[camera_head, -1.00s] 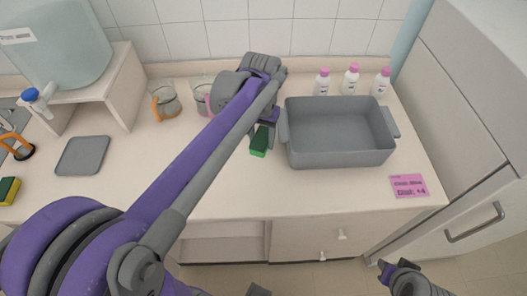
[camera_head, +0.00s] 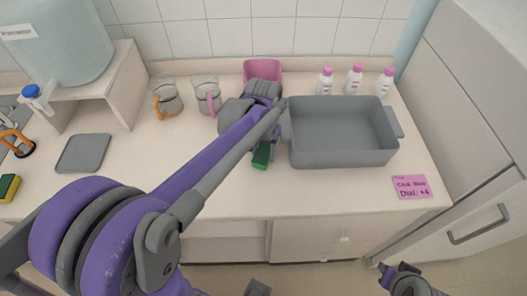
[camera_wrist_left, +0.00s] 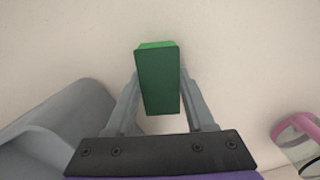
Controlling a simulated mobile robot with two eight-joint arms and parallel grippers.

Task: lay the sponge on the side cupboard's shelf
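My left gripper (camera_head: 264,143) is over the counter, just left of the grey basin. It is shut on a green sponge (camera_head: 261,155). In the left wrist view the sponge (camera_wrist_left: 158,82) is a dark green block with a lighter green top, between the two grey fingers (camera_wrist_left: 160,98). I cannot tell whether it touches the counter. A tall white cupboard (camera_head: 470,150) with a bar handle stands at the right; no shelf inside it shows. My right gripper (camera_head: 398,278) is at the bottom right, partly cut off; its opening cannot be made out.
The grey basin (camera_head: 342,157) stands on the counter, with several pink-capped bottles behind it. Two jugs (camera_head: 167,97) (camera_head: 207,95) and a pink container (camera_head: 262,68) stand at the back. A yellow and dark sponge (camera_head: 8,187) lies far left. A pink label (camera_head: 411,187) lies front right.

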